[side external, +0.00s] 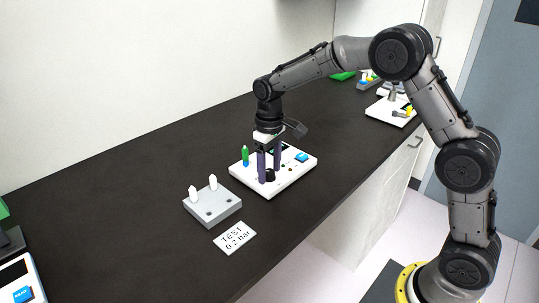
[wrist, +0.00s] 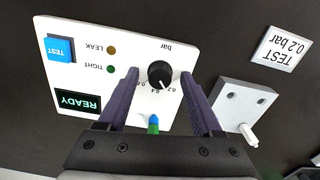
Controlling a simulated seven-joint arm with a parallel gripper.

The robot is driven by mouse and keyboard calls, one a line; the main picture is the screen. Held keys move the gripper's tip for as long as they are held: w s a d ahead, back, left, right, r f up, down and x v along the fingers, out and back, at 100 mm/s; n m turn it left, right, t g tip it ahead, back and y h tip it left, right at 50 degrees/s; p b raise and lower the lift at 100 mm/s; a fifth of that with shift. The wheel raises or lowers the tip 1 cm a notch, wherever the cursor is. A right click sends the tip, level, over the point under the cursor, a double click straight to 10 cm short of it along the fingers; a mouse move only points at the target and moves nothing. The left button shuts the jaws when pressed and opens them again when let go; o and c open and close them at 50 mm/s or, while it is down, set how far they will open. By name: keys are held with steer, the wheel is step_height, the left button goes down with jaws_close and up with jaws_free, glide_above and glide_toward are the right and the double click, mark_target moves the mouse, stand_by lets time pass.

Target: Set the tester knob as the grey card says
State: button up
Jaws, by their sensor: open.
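The tester (side external: 296,179) is a white box on the dark bench, and it fills the upper left of the wrist view (wrist: 90,32). Its black knob (wrist: 160,72) sits by a bar scale with small printed numbers. A pale pointer mark shows on the knob, but its exact setting is too small to read surely. My gripper (wrist: 162,78) is open, pointing down, with one finger on each side of the knob and visible gaps between. It also shows over the tester in the side view (side external: 270,175). The card (wrist: 281,49) looks whitish and reads "TEST 0.2 bar".
A green and blue piece (side external: 245,156) stands at the tester's left edge. A blue TEST button (wrist: 59,49) and a READY display (wrist: 78,102) are on the tester. A grey block (side external: 212,207) with two white pieces stands nearby. The bench to the left is mostly clear.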

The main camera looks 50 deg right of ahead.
mark_target(269, 171)
step_height(269, 171, up, 14)
steer(key=shift+f, duration=0.2)
stand_by(0.4)
steer(key=s+r+t, duration=0.3)
steer(key=s+r, duration=0.8)
steer(key=s, duration=0.4)
steer(key=s+d+f+m+t, duration=0.1)
steer(key=s+f+t, duration=0.1)
steer(key=s+f, duration=1)
steer(key=s, duration=0.3)
steer(key=shift+s+t, duration=0.25)
steer(key=shift+t, duration=0.05)
